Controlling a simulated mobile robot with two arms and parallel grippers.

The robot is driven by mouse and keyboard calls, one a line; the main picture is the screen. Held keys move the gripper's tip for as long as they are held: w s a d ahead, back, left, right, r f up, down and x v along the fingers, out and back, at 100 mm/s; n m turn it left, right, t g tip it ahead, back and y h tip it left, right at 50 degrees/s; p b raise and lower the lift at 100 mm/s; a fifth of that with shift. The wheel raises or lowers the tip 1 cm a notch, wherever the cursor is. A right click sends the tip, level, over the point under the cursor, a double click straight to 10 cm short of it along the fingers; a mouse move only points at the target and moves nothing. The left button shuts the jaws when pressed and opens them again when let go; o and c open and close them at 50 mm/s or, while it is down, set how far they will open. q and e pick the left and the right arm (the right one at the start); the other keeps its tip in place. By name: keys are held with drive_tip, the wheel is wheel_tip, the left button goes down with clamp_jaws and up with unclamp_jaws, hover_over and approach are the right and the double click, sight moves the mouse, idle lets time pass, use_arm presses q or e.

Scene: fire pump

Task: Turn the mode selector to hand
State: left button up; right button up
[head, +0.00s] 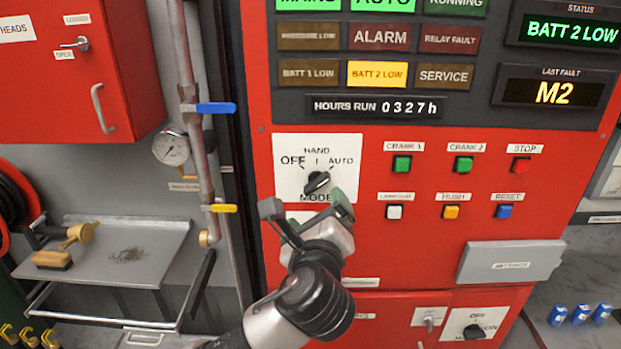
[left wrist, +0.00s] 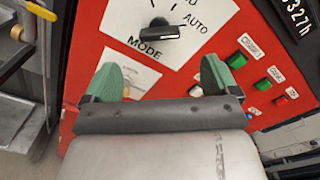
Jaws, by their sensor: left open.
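The mode selector (head: 317,182) is a black knob on a white plate (head: 290,178) marked OFF, HAND and AUTO. It also shows in the left wrist view (left wrist: 158,30), where its bar seems to lie toward AUTO. My left gripper (head: 306,208) is open and empty, just below and in front of the knob in the head view. In the left wrist view its two green-padded fingertips (left wrist: 160,78) are spread, with the knob beyond them and between their lines, apart from both. My right gripper is not in view.
Crank, stop, lamp, hush and reset buttons (head: 463,164) sit right of the selector. A grey box (head: 512,262) juts out at lower right. A pipe with a blue valve handle (head: 215,108) and a yellow one (head: 223,208) runs left of the panel, beside a metal shelf (head: 160,265).

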sight(317, 188)
use_arm(q)
drive_tip(key=w, duration=0.1)
drive_tip(key=w+p, duration=0.1)
drive_tip(key=w, duration=0.1)
drive_tip(key=shift+w+d+r, duration=0.15)
drive_tip(key=shift+r, duration=0.05)
drive_tip(key=w, duration=0.1)
drive_tip(key=w+p, duration=0.1)
drive_tip(key=w, duration=0.2)
drive_tip(key=shift+w+a+f, duration=0.2)
drive_tip(key=shift+w+a, duration=0.05)
drive_tip(key=shift+w, duration=0.05)
drive_tip(key=shift+w+p, duration=0.3)
drive_tip(key=shift+w, duration=0.1)
drive_tip(key=shift+w+d, duration=0.15)
drive_tip(key=shift+w, duration=0.05)
drive_tip(key=shift+c, duration=0.4)
drive_tip(key=shift+f, duration=0.1)
drive_tip(key=c, duration=0.8)
drive_tip(key=shift+c, duration=0.2)
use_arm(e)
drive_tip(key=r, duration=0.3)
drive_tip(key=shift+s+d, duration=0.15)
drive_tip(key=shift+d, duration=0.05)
